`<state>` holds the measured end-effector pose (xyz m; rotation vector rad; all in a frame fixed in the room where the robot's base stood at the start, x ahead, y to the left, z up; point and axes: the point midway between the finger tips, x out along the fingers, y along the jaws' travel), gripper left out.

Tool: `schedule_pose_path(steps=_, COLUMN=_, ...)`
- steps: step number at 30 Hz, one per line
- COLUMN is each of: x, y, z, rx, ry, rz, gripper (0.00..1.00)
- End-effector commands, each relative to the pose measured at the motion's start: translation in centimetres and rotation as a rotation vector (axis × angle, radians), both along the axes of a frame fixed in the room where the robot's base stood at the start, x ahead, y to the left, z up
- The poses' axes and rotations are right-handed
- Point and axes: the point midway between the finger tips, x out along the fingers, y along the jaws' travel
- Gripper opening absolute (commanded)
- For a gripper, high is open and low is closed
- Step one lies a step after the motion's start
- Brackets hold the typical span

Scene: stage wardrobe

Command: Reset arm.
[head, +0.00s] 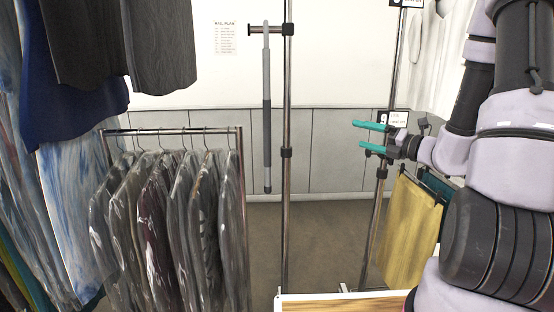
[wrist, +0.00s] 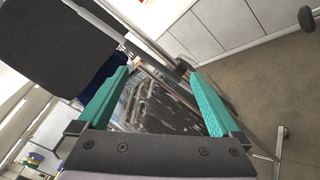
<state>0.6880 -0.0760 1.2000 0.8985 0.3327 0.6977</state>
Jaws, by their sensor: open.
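My gripper (head: 364,137) is on the right side of the head view, with its two teal fingers apart and pointing left. In the wrist view the teal fingers (wrist: 158,100) stand wide apart with nothing held between them. My arm reaches in from the right edge of the head view, bent, with the gripper in front of a metal pole carrying a tag. I cannot tell whether a finger touches that pole.
A rail of bagged garments (head: 170,215) stands at left, with dark and blue clothes (head: 75,100) hanging above. A pole with a grey rod (head: 266,110) stands mid-view. Yellow cloth (head: 408,230) hangs below my gripper. A wood-topped surface (head: 340,303) is in front. Open floor shows between.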

Motion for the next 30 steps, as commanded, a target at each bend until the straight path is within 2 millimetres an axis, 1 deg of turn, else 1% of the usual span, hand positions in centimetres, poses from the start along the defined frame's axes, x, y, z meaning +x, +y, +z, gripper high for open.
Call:
schedule_pose_path(steps=1, x=-1.5, y=2.6, z=1.7, rx=-0.118, ry=-0.074, rz=0.112, gripper=1.0)
schedule_pose_path(steps=2, x=-2.6, y=4.0, z=2.4, rx=-0.188, ry=-0.114, rz=0.177, gripper=1.0)
schedule_pose_path(steps=3, x=-4.0, y=5.6, z=3.1, rx=-0.281, ry=-0.17, rz=0.261, gripper=1.0)
schedule_pose_path(steps=5, x=-6.4, y=7.6, z=3.8, rx=-0.424, ry=-0.26, rz=0.384, gripper=1.0)
schedule_pose_path(steps=6, x=-7.9, y=8.6, z=4.2, rx=-0.52, ry=-0.322, rz=0.464, gripper=1.0)
schedule_pose_path(steps=8, x=-10.3, y=9.8, z=4.6, rx=-0.666, ry=-0.421, rz=0.579, gripper=1.0)
schedule_pose_path(steps=9, x=-11.8, y=10.4, z=4.7, rx=-0.763, ry=-0.49, rz=0.654, gripper=1.0)
schedule_pose_path(steps=11, x=-13.8, y=10.7, z=4.9, rx=-0.911, ry=-0.595, rz=0.761, gripper=1.0)
schedule_pose_path(steps=12, x=-15.1, y=10.7, z=5.0, rx=-1.011, ry=-0.668, rz=0.829, gripper=1.0)
schedule_pose_path(steps=14, x=-16.8, y=10.4, z=5.1, rx=-1.161, ry=-0.778, rz=0.927, gripper=1.0)
schedule_pose_path(steps=15, x=-17.8, y=10.0, z=5.3, rx=-1.262, ry=-0.854, rz=0.99, gripper=1.0)
schedule_pose_path(steps=17, x=-19.0, y=9.2, z=5.6, rx=-1.416, ry=-0.968, rz=1.078, gripper=1.0)
schedule_pose_path(steps=18, x=-19.6, y=8.5, z=6.0, rx=-1.52, ry=-1.044, rz=1.132, gripper=1.0)
schedule_pose_path(steps=20, x=-20.4, y=7.3, z=6.7, rx=-1.677, ry=-1.157, rz=1.207, gripper=1.0)
schedule_pose_path(steps=21, x=-20.8, y=6.5, z=7.4, rx=-1.78, ry=-1.229, rz=1.251, gripper=1.0)
schedule_pose_path(steps=24, x=-21.4, y=4.7, z=9.2, rx=-2.011, ry=-1.385, rz=1.341, gripper=1.0)
schedule_pose_path(steps=27, x=-21.7, y=3.2, z=10.9, rx=-2.192, ry=-1.493, rz=1.399, gripper=1.0)
schedule_pose_path(steps=30, x=-21.9, y=2.3, z=12.2, rx=-2.309, ry=-1.557, rz=1.434, gripper=1.0)
